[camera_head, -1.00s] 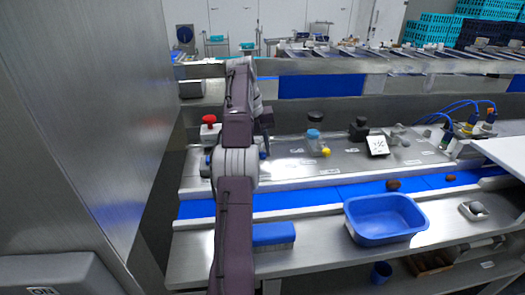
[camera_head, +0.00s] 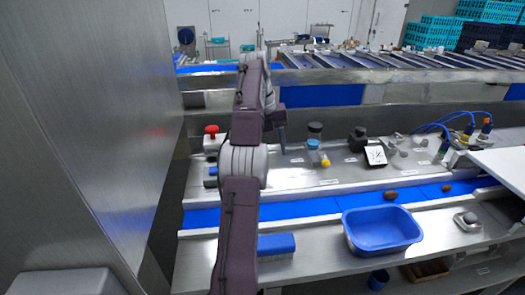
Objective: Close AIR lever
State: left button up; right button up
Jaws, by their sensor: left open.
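My left arm rises through the middle of the view, and its open left gripper (camera_head: 281,138) hangs over the back of the steel control panel (camera_head: 285,177). Its fingers are small and partly hidden by the arm. The panel's small labels are too small to read. No contact between the gripper and the fitting shows. My right gripper is out of view.
A red button (camera_head: 211,130) stands left of my arm. Right of the fitting are a black knob (camera_head: 358,138), a tilted white display (camera_head: 375,155) and blue-hosed connectors (camera_head: 468,132). A blue tub (camera_head: 382,232) and a blue brush (camera_head: 276,244) sit in front of the blue belt (camera_head: 305,208).

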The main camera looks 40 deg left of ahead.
pick_arm(q)
jog(key=w+d+r+p, duration=0.1)
jog(key=w+d+r, duration=0.1)
jog(key=d+r, duration=0.3)
jog(key=d, duration=0.3)
jog(key=shift+w+p, duration=0.3)
jog(key=shift+p, duration=0.05)
jog(key=shift+f, duration=0.15)
